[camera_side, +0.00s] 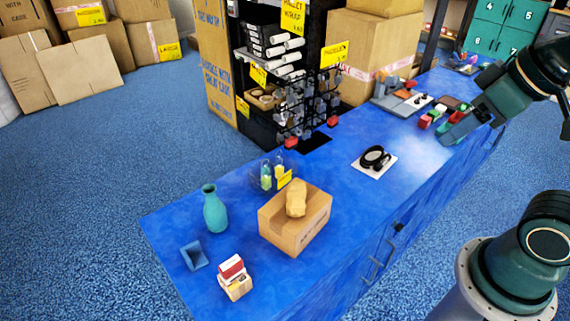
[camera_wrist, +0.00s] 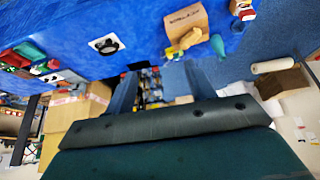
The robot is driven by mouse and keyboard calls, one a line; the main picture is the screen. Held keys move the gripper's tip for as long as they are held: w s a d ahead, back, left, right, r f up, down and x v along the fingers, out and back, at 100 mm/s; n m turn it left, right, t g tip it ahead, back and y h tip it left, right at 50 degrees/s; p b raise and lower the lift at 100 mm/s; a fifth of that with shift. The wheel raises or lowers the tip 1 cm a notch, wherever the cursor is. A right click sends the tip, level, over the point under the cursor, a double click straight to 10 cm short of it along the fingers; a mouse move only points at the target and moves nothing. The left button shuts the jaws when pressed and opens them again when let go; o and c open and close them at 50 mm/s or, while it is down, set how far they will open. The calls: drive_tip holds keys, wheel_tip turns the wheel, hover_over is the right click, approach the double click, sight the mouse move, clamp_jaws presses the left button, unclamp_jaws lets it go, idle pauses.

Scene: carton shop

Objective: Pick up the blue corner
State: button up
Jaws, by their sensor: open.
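The blue corner (camera_side: 194,256) is a small angular piece lying on the near left end of the blue counter (camera_side: 335,200), in the side view. It sits left of the small red-and-white boxes and below the teal vase, touching neither. My gripper (camera_side: 452,133) is above the far right part of the counter, well away from the corner. In the wrist view my gripper (camera_wrist: 161,88) has its two fingers spread, with nothing between them.
The teal vase (camera_side: 214,210), a cardboard box (camera_side: 290,232) with a tan lump on top, and small boxes (camera_side: 234,268) stand near the corner. A black coil lies on a white sheet (camera_side: 374,162). A dark rack (camera_side: 300,100) stands behind. The counter's left edge is clear.

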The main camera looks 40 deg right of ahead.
drive_tip(key=o, duration=0.3)
drive_tip(key=w+a+f+n+g+y, duration=0.1)
drive_tip(key=w+a+n, duration=0.5)
drive_tip(key=w, duration=0.6)
drive_tip(key=w+a+f+n+g+y, duration=0.1)
drive_tip(key=w+a+n+y, duration=0.15)
drive_tip(key=w+a, duration=0.75)
drive_tip(key=w+a+f+n+g, duration=0.1)
drive_tip(key=w+a+f+n, duration=0.2)
drive_tip(key=f, duration=0.4)
drive_tip(key=w+a+f+n+g, duration=0.1)
drive_tip(key=w+a+f+n, duration=0.1)
drive_tip(key=w+a+f, duration=0.3)
drive_tip(key=w+a+f+n+g+y, duration=0.1)
drive_tip(key=w+a+f+n, duration=0.2)
drive_tip(key=a+f, duration=0.5)
drive_tip(key=shift+w+f+n, duration=0.2)
drive_tip(key=shift+f, duration=0.5)
drive_tip(key=shift+w+f+n, duration=0.15)
drive_tip(key=shift+w+f, duration=0.05)
drive_tip(key=shift+f, duration=0.5)
